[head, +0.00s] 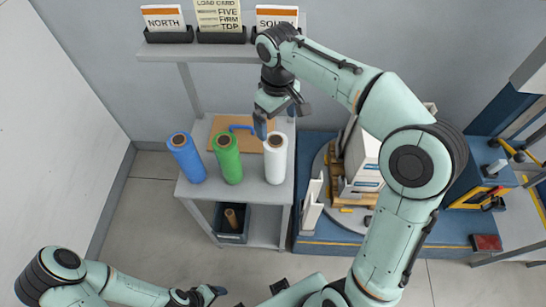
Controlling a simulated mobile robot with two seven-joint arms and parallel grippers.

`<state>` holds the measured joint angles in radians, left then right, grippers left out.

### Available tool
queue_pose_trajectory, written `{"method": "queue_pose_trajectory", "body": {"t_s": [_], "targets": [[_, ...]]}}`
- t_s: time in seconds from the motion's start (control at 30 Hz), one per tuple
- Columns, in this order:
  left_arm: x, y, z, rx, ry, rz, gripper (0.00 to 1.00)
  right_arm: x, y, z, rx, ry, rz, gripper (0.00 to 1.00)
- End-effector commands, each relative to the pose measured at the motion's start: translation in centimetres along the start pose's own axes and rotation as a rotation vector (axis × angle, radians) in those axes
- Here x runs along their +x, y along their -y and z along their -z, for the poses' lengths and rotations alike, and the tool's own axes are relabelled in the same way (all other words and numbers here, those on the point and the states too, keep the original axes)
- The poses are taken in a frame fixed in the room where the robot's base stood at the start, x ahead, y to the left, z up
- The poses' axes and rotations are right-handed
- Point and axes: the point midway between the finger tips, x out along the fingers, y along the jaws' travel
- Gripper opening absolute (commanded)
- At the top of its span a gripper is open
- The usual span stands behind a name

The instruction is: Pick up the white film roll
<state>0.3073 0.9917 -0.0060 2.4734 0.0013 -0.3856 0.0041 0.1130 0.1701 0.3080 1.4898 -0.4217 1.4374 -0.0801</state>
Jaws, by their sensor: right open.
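The white film roll (275,160) stands upright at the right end of a grey table (262,205), with a brown core showing at its top. A green film roll (228,160) and a blue film roll (186,159) stand to its left. My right gripper (277,119) is open and points down just above and behind the white roll's top; from this angle I cannot tell whether it touches the roll. My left gripper (212,292) is low at the bottom of the view, away from the table; its jaws are too small to read.
A brown board (222,124) with a blue tool lies behind the rolls. A shelf (205,52) with cards hangs above. A bin (233,224) sits under the table. Stacked boxes (362,160) stand on a turntable at right. Floor at left is clear.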

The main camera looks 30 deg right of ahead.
Motion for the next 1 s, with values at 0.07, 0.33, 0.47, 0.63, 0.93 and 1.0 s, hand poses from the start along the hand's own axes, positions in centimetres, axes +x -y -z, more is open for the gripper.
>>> {"method": "queue_pose_trajectory", "body": {"t_s": [0.07,0.33,0.47,0.63,0.93,1.0], "targets": [[0.7,0.4,-0.4,-0.002,0.005,0.002,0.73,2.0,0.0,-0.1,0.0,0.005,0.001,1.0],[1.1,0.6,-0.6,-0.003,0.008,0.003,0.73,4.7,0.0,0.0,0.0,0.002,0.0,1.0],[1.3,0.7,-0.7,-0.003,0.009,0.003,0.73,6.0,0.2,-0.1,0.001,0.004,0.001,1.0],[1.7,0.9,-0.8,-0.004,0.012,0.004,0.73,8.6,0.6,-0.2,0.0,0.004,0.002,1.0],[1.8,0.9,-0.9,-0.004,0.013,0.004,0.73,9.9,0.6,-0.1,0.001,0.0,0.0,1.0],[1.8,0.9,-0.9,-0.004,0.013,0.004,0.73,9.9,0.6,-0.1,0.001,0.0,0.0,1.0]]}}
